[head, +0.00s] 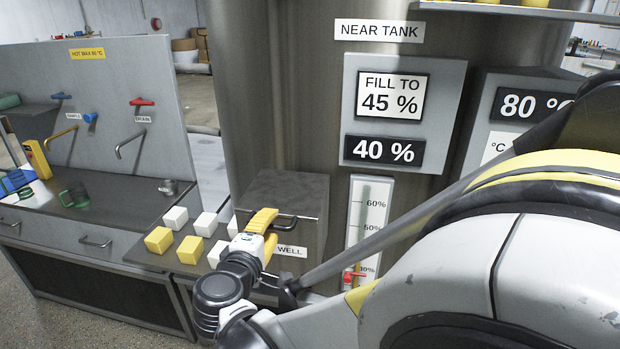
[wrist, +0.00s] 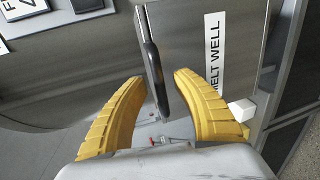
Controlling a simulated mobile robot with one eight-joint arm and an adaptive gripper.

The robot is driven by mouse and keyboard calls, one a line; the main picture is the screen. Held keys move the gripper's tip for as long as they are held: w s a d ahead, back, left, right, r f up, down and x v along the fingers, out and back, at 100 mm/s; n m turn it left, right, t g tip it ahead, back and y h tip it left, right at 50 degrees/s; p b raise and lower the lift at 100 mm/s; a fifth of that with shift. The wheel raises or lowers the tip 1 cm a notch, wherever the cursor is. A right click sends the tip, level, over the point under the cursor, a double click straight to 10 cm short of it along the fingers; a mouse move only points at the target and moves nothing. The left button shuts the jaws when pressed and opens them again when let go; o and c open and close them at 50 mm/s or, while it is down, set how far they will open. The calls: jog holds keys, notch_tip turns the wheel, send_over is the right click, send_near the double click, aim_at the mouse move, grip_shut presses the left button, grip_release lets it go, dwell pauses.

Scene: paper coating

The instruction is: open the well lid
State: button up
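The melt well (head: 312,225) is a grey metal box with a dark flat lid (head: 290,188) that looks closed. A black bar handle (head: 287,219) runs along the front; it also shows in the wrist view (wrist: 151,60). My gripper (head: 265,215) with yellow fingers is at the front of the well by the handle. In the wrist view my gripper (wrist: 160,76) is open, with part of the handle between its fingertips and a gap to the fingers. The label (wrist: 217,50) reads MELT WELL; the gripper partly hides it in the head view.
Several white and yellow blocks (head: 203,224) stand on the shelf left of the well. The steel tank (head: 290,100) rises behind it, with a level gauge (head: 367,212) to the right. A sink counter (head: 120,214) with taps is at the left.

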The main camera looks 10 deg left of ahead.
grip_shut()
jog(key=shift+r, duration=0.1)
jog(key=shift+r+p, duration=0.5)
jog(key=shift+p, duration=0.2)
jog(key=w+r+g+p, duration=0.6)
jog(key=w+r+p, duration=0.2)
jog(key=r+p, duration=0.3)
jog(key=w+d+r+g+p, duration=0.1)
jog(key=w+r+g+p, duration=0.5)
jog(key=r+p, duration=0.5)
jog(key=shift+w+d+r+g+y+p, duration=0.2)
jog(key=shift+w+g+y+p, duration=0.15)
jog(key=shift+w+p, duration=1.05)
jog(key=shift+s, duration=0.35)
